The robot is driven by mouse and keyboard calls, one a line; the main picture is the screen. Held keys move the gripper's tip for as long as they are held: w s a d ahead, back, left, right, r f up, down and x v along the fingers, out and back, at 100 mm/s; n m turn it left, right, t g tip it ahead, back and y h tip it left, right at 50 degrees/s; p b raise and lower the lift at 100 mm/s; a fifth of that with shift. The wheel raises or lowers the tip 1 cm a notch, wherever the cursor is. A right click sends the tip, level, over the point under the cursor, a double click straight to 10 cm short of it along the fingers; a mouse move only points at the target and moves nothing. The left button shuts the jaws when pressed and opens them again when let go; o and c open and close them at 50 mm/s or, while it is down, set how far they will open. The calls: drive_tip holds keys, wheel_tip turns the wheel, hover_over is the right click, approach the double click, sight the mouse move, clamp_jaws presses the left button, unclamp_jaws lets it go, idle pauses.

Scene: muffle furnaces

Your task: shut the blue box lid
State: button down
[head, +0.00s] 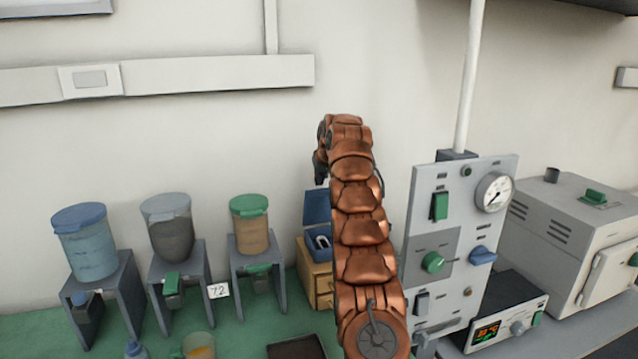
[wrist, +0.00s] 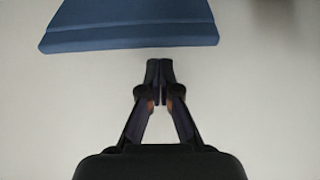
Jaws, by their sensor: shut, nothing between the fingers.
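The blue box (head: 322,241) sits on a small wooden drawer unit in the head view, partly hidden behind my arm. Its lid (head: 316,206) stands up, open, and something pale lies inside the box. In the wrist view a blue panel, which looks like the lid (wrist: 130,25), fills the top left. My gripper (wrist: 159,68) is shut and empty, its fingertips just below the panel's lower edge in that picture, with a small gap showing. In the head view my gripper (head: 320,168) is mostly hidden behind my arm, above the lid.
The wooden drawer unit (head: 314,276) stands on the green bench (head: 235,318). Several hopper containers on grey stands are to its left. A grey control panel (head: 440,215) with a gauge is close on the right of my arm. A dark tray (head: 297,347) lies in front.

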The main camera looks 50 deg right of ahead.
drive_tip(key=shift+s+a+f+b, duration=0.3)
drive_tip(key=shift+s+b, duration=0.15)
drive_tip(key=shift+b, duration=0.1)
drive_tip(key=shift+s+f+b, duration=0.1)
drive_tip(key=shift+s+b, duration=0.05)
drive_tip(key=shift+b, duration=0.35)
